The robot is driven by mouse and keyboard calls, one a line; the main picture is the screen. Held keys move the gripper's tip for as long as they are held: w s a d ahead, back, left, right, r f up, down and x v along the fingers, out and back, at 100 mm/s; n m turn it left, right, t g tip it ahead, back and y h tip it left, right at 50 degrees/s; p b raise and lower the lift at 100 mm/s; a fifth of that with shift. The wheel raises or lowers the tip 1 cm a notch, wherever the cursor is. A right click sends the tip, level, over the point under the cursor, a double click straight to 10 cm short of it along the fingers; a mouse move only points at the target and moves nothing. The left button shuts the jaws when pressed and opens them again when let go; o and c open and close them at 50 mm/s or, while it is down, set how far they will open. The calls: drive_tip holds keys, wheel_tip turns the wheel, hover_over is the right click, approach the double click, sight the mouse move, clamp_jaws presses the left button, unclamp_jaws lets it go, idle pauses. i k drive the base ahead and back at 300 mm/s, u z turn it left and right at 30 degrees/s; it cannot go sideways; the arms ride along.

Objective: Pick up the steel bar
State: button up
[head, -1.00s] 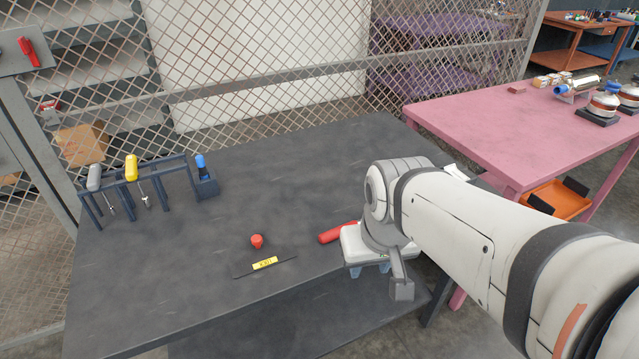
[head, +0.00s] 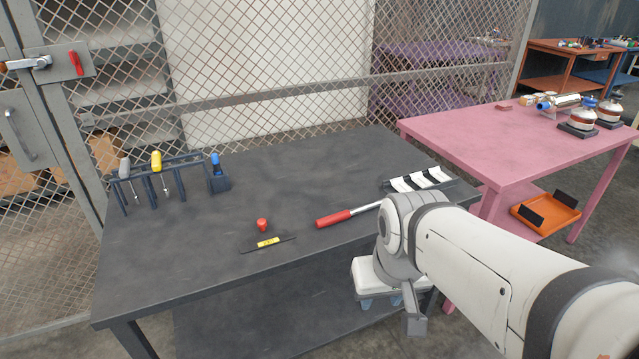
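A thin dark flat bar (head: 284,239) with a yellow label lies near the front edge of the dark table (head: 290,170). A red-handled tool (head: 334,219) with a bright metal shaft lies to its right; my arm hides the shaft's far end. I cannot tell for certain which of the two is the steel bar. My gripper (head: 381,303) points down in front of the table's front edge, right of and nearer than both. Its two bluish fingers show partly and look apart, with nothing seen between them. It touches neither item.
A small red knob (head: 262,224) stands behind the flat bar. A tool rack (head: 170,185) is at the table's left, a black-and-white holder (head: 418,180) at its right. A pink table (head: 500,140) stands to the right. A mesh fence rises behind. The table's middle is clear.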

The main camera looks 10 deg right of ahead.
sight(321, 222)
drive_tip(key=z, duration=0.1)
drive_tip(key=i, duration=0.95)
drive_tip(key=u, duration=0.05)
